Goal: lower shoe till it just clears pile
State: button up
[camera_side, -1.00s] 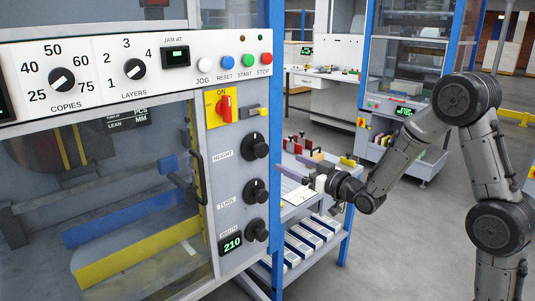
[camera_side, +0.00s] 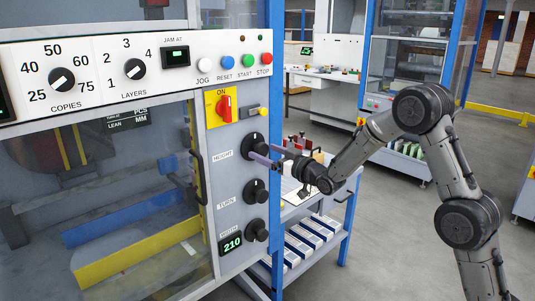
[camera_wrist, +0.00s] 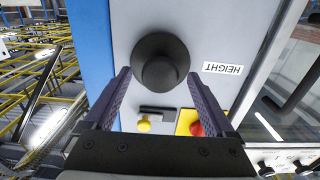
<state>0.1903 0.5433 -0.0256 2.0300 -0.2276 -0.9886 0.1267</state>
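The black HEIGHT knob (camera_side: 254,146) is the top one of three knobs on the grey machine panel. My gripper (camera_side: 266,159) is in front of it, its fingers pointing at the panel. In the wrist view the HEIGHT knob (camera_wrist: 160,60) lies between and just beyond the tips of my open gripper (camera_wrist: 158,76); neither finger clearly touches it. Behind the window, a dark part with yellow stripes (camera_side: 72,147) hangs above a blue rail (camera_side: 125,215) and a yellow rail (camera_side: 140,252). I cannot tell which part is the shoe, and I see no pile.
A red switch (camera_side: 224,108) and a yellow-tipped lever (camera_side: 259,111) are above. A blue post (camera_side: 277,60) stands right of the panel. A cart (camera_side: 310,240) stands behind my arm.

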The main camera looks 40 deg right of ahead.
jog(key=c, duration=1.3)
jog(key=shift+m, duration=0.4)
jog(key=m, duration=0.3)
jog(key=shift+m, duration=2.5)
jog(key=o, duration=1.4)
jog(key=shift+c, duration=0.2)
